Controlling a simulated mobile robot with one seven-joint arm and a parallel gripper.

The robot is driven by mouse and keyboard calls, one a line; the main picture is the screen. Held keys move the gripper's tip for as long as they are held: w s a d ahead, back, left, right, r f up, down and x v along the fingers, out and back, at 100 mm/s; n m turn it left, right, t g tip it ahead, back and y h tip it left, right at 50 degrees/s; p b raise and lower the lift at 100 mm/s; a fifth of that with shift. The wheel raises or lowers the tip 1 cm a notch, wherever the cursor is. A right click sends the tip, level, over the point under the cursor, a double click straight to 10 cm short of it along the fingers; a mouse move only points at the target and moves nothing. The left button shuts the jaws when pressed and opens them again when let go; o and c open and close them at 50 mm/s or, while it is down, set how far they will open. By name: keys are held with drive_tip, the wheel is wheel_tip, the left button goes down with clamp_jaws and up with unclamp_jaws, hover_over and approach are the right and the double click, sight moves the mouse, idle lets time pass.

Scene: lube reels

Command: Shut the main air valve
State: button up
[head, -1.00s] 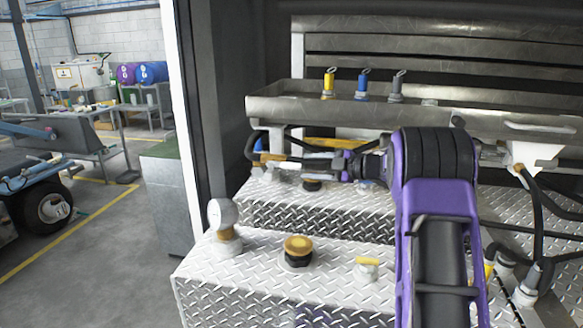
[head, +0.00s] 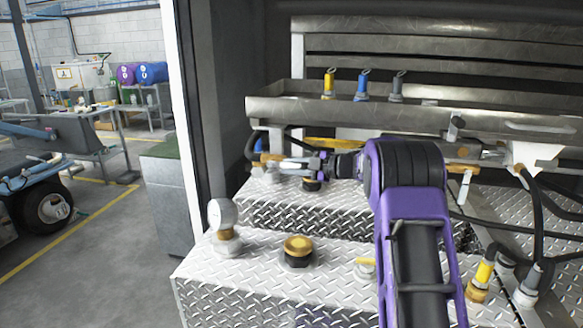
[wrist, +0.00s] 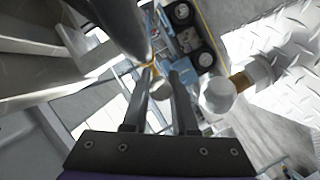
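My gripper (head: 290,165) reaches left from the purple arm, in front of the tray by the black hose. In the wrist view my gripper (wrist: 155,75) has its two dark fingers apart, with a grey rounded part (wrist: 160,90) seen between them; I cannot tell whether they touch it. An orange-yellow handle-like part (head: 270,157) shows by the fingertips in the head view. I cannot tell for certain which part is the main air valve. A small yellow-handled valve (head: 364,262) stands on the front diamond plate, partly behind my arm.
A white gauge (head: 223,215) and a brass-coloured cap (head: 298,248) stand on the front plate. A black hose (head: 250,147) curves beside my gripper. A metal tray (head: 300,108) runs above it. The dark door frame (head: 215,110) is at left.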

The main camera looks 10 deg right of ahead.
clamp_jaws()
drive_tip(key=shift+f, duration=0.15)
idle(1.0)
